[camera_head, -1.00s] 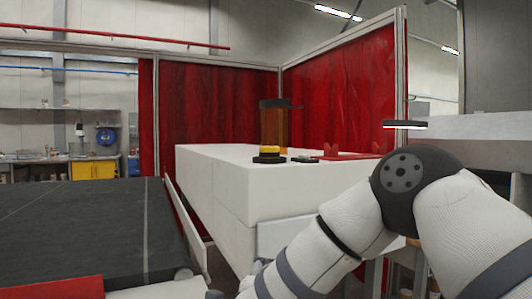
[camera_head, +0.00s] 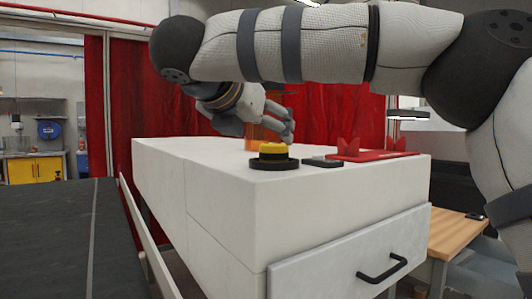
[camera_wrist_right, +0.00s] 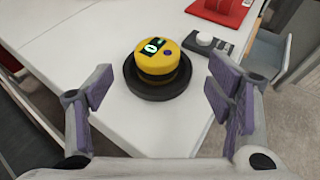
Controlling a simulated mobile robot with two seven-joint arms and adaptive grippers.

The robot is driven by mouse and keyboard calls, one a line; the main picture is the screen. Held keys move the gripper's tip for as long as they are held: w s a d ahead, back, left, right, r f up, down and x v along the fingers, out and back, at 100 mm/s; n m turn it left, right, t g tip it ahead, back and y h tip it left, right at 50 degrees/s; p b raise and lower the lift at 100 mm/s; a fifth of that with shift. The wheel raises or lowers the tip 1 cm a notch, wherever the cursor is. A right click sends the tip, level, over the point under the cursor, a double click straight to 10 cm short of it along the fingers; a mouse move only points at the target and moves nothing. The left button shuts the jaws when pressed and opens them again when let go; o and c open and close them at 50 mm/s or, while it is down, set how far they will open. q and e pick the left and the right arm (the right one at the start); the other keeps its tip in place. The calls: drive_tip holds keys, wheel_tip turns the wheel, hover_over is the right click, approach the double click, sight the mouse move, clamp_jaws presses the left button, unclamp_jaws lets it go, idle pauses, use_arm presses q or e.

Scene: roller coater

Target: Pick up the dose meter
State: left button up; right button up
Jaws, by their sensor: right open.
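The dose meter, a round yellow device (camera_head: 272,149), sits upright on a black round base on the white cabinet top. The right wrist view shows the yellow dose meter (camera_wrist_right: 158,56) with a small lit display and a dark button. My right gripper (camera_head: 268,124) is over the cabinet, close to the meter. In the right wrist view, the open gripper (camera_wrist_right: 160,92) has its purple-padded fingers at either side of the meter, apart from it. Nothing is between the fingers in their grip. My left gripper is not in view.
The white cabinet (camera_head: 225,205) has a drawer with a black handle (camera_head: 382,269). A small grey device (camera_head: 322,161) and a red stand (camera_head: 372,155) lie right of the meter. A dark conveyor (camera_head: 50,235) runs at left.

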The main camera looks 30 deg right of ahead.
sight(269, 152)
drive_tip(key=x, duration=0.9)
drive_tip(key=shift+w+a, duration=0.15)
drive_tip(key=shift+a, duration=0.1)
drive_tip(key=c, duration=1.4)
